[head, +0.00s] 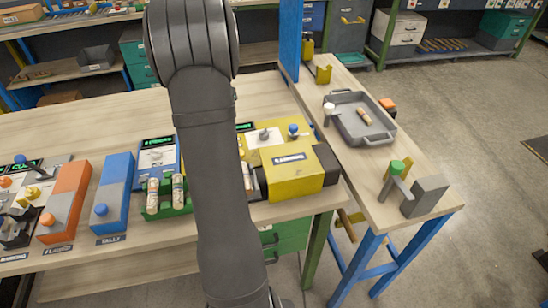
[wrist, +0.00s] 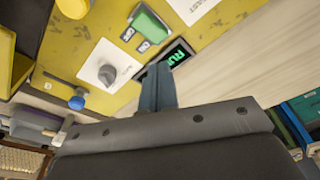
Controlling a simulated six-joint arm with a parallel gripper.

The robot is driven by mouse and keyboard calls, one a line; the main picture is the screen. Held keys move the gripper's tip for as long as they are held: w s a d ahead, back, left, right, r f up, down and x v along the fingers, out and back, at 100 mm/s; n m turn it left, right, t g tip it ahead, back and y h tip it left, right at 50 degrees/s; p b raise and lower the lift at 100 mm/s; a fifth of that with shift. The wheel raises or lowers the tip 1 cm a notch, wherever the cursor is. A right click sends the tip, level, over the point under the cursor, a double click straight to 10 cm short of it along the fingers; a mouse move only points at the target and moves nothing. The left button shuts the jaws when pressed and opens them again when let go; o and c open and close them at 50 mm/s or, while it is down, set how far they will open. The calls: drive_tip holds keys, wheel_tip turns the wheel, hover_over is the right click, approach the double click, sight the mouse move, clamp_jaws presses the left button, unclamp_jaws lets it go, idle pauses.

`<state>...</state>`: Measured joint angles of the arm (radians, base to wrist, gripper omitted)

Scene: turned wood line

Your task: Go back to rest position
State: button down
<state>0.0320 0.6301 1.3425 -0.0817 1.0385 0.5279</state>
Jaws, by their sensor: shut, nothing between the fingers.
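My gripper (wrist: 157,88) shows in the wrist view as a narrow blue-grey pair of fingers, closed together with nothing between them. It is over or in front of a yellow machine panel (wrist: 70,50); I cannot tell if it touches. A lit green display (wrist: 179,55) is just beyond the fingertips, and a grey knob (wrist: 107,74) is to their left. In the head view my dark arm runs down the middle and hides my gripper and part of the yellow machine (head: 292,183).
A grey tray (head: 349,133) holding a small wooden piece (head: 364,116) is on the right bench. A green-topped stand (head: 397,168) and a grey block (head: 425,196) are at its near end. Orange (head: 66,200) and blue (head: 113,190) boxes and a green rack (head: 165,211) line the left table.

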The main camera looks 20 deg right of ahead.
drive_tip(key=shift+f, duration=3.5)
drive_tip(key=shift+r, duration=0.1)
drive_tip(key=shift+r, duration=3.75)
drive_tip(key=shift+w+a+f+n+g+y, duration=0.1)
drive_tip(key=shift+a+f+n, duration=0.75)
drive_tip(key=shift+n, duration=0.85)
drive_tip(key=shift+a+f+n+g+y, duration=0.1)
drive_tip(key=shift+a+f+n, duration=0.35)
drive_tip(key=shift+a+n, duration=1.05)
drive_tip(key=shift+w+a+f+n+g+y, duration=0.1)
drive_tip(key=shift+a+f+n, duration=0.65)
drive_tip(key=shift+n, duration=1.15)
drive_tip(key=shift+a+r, duration=0.1)
